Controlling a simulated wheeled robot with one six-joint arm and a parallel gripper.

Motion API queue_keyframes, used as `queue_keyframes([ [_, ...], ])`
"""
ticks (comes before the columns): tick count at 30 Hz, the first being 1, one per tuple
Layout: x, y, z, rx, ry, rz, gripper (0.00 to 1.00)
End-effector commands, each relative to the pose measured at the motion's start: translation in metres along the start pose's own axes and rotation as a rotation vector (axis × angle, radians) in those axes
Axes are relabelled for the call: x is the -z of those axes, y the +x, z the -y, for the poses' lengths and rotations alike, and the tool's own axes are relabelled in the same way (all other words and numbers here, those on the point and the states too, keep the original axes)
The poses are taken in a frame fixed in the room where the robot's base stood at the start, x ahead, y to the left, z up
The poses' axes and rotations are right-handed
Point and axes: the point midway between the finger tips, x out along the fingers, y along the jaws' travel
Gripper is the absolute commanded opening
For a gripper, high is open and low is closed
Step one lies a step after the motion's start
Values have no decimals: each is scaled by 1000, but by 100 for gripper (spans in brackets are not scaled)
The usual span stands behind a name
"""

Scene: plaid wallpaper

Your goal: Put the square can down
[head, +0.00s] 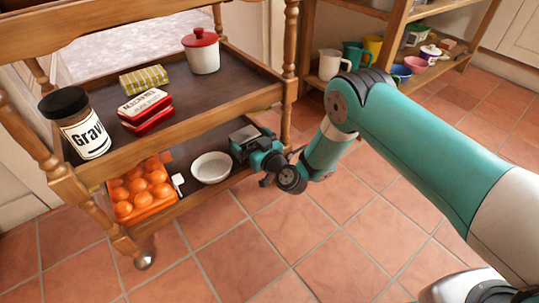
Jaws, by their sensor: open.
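My gripper (259,147) is open and reaches in low at the right end of the wooden trolley's lower shelf (213,190). A small boxy thing with a grey top (244,134), which looks like the square can, stands at the jaws, seemingly on that shelf. The gripper hides part of it, and I cannot tell whether the jaws touch it. A white bowl (211,168) is just left of it.
An orange tray of several round orange things (140,187) is left of the bowl. The upper shelf holds a dark-lidded jar (84,130), red tins (146,106), a green-yellow packet (144,79) and a red-lidded pot (202,54). A trolley post (289,75) rises near my arm.

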Motion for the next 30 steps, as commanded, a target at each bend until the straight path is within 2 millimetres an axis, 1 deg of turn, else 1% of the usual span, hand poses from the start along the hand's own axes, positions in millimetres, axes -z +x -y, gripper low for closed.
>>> queue_keyframes([
  [4, 6, -16, -1, -3, 5, 5, 100],
  [10, 7, -40, -1, -6, 4, 4, 100],
  [12, 10, -40, -1, -4, 1, 0, 100],
  [19, 9, -47, -1, -2, 1, -1, 100],
  [30, 9, -66, 0, -4, 1, 0, 100],
])
